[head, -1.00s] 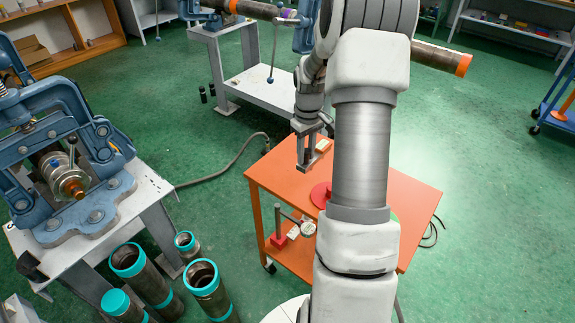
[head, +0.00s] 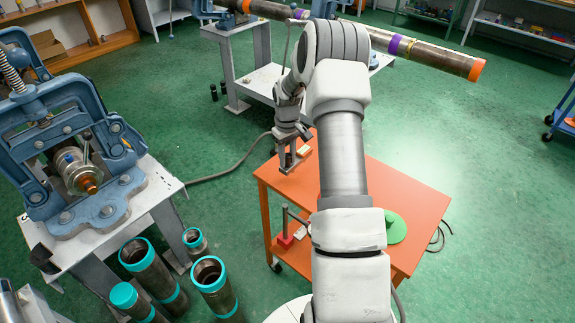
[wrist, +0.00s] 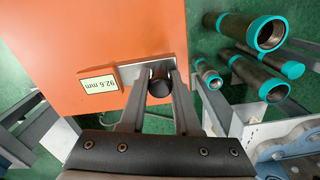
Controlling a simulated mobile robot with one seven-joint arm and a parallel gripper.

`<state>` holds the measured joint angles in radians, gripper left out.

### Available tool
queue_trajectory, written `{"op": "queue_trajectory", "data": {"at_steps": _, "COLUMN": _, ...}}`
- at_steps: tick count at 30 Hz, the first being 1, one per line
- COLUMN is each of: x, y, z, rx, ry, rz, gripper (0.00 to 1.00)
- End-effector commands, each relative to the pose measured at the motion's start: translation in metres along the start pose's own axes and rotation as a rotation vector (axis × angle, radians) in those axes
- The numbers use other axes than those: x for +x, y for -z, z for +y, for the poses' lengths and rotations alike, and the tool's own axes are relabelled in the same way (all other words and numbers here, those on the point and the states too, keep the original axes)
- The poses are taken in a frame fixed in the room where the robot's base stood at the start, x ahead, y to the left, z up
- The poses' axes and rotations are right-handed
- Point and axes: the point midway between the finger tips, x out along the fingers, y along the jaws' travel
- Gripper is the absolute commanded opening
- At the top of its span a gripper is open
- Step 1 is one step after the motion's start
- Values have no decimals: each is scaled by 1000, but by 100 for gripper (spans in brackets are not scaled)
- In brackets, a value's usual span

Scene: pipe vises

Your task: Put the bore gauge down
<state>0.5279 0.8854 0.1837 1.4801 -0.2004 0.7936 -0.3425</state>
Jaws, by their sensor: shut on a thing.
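My gripper (head: 288,168) is shut on the bore gauge, near the left edge of the orange table. In the wrist view the gauge shows as a dark round body (wrist: 160,86) between the two fingers (wrist: 158,82). Its pale readout (wrist: 98,85) beside the left finger reads 92.6 mm. The readout also shows as a small pale block (head: 304,150) in the head view. The orange tabletop (wrist: 85,35) lies beneath. I cannot tell whether the gauge touches it. The gauge's lower part is hidden.
A green disc (head: 397,228) lies on the table's right part. A red-based stand (head: 285,240) is on its lower shelf. Several pipes with teal ends (head: 146,262) stand at left, by a blue pipe vise (head: 75,145). My arm hides the table's middle.

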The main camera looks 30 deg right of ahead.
Motion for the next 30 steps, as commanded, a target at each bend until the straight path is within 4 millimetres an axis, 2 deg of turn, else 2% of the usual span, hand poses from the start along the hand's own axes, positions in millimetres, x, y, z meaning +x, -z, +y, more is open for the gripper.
{"op": "queue_trajectory", "data": {"at_steps": 6, "x": 30, "y": 0, "z": 0, "rx": -1, "ry": 0, "rz": 0, "gripper": 0}}
{"op": "queue_trajectory", "data": {"at_steps": 18, "x": 38, "y": 0, "z": 0, "rx": -1, "ry": -1, "rz": 1, "gripper": 0}}
{"op": "queue_trajectory", "data": {"at_steps": 19, "x": 38, "y": -1, "z": 0, "rx": -1, "ry": 0, "rz": 0, "gripper": 35}}
{"op": "queue_trajectory", "data": {"at_steps": 23, "x": 37, "y": -1, "z": 0, "rx": -1, "ry": 0, "rz": -1, "gripper": 58}}
{"op": "queue_trajectory", "data": {"at_steps": 24, "x": 37, "y": -1, "z": 0, "rx": -1, "ry": 0, "rz": 0, "gripper": 61}}
{"op": "queue_trajectory", "data": {"at_steps": 30, "x": 37, "y": -1, "z": 0, "rx": -1, "ry": 0, "rz": 0, "gripper": 61}}
